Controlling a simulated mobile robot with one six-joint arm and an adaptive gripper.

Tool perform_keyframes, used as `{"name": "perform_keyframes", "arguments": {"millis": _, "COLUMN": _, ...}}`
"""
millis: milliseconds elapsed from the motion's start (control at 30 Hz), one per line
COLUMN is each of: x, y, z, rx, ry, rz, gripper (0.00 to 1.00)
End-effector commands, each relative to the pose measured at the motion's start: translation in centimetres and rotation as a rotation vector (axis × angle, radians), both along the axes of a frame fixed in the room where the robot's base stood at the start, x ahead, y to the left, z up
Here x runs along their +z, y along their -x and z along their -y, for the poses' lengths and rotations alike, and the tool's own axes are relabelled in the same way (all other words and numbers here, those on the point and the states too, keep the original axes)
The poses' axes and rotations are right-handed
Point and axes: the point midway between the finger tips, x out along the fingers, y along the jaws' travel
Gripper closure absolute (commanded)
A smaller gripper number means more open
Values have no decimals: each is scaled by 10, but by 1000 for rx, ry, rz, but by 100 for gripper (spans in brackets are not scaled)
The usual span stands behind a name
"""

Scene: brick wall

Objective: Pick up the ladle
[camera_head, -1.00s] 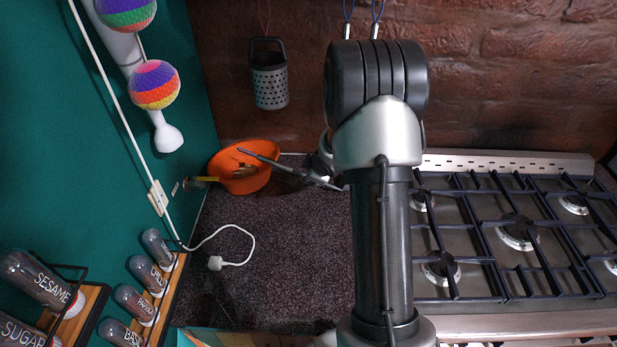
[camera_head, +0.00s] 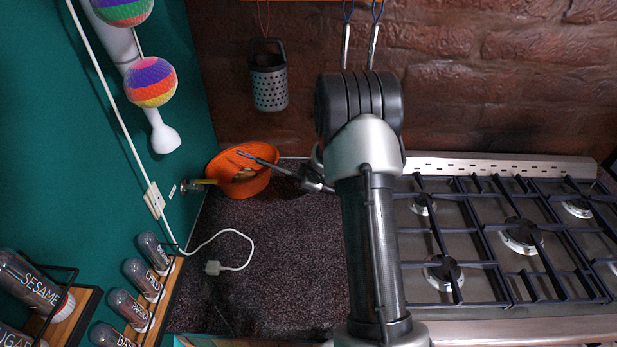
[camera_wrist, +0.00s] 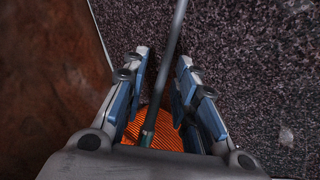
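A thin grey rod (camera_head: 265,161) with a dark, teal-tinted end leans from the orange bowl (camera_head: 262,181) towards my gripper (camera_head: 313,179). It looks like the ladle's handle, but no ladle head is visible. In the wrist view the rod (camera_wrist: 173,40) passes between the fingers of my gripper (camera_wrist: 163,72), its dark end over the orange bowl (camera_wrist: 127,138). My fingers stand apart, with a gap on each side of the rod. The rod's far end leaves the top of the wrist view. My arm hides part of the head view.
A grater (camera_head: 269,78) and two utensils (camera_head: 345,46) hang on the brick wall. The gas hob (camera_head: 480,235) is on the right; a white cable (camera_head: 242,236) crosses the dark counter (camera_head: 285,255).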

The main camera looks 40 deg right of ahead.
Motion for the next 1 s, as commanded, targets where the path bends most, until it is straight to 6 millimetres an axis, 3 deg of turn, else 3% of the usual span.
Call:
{"name": "perform_keyframes", "arguments": {"millis": 333, "x": 0, "y": 0, "z": 0, "rx": 0, "ry": 0, "rz": 0, "gripper": 100}}
{"name": "perform_keyframes", "arguments": {"millis": 1000, "x": 1, "y": 0, "z": 0, "rx": 0, "ry": 1, "rz": 1, "gripper": 100}}
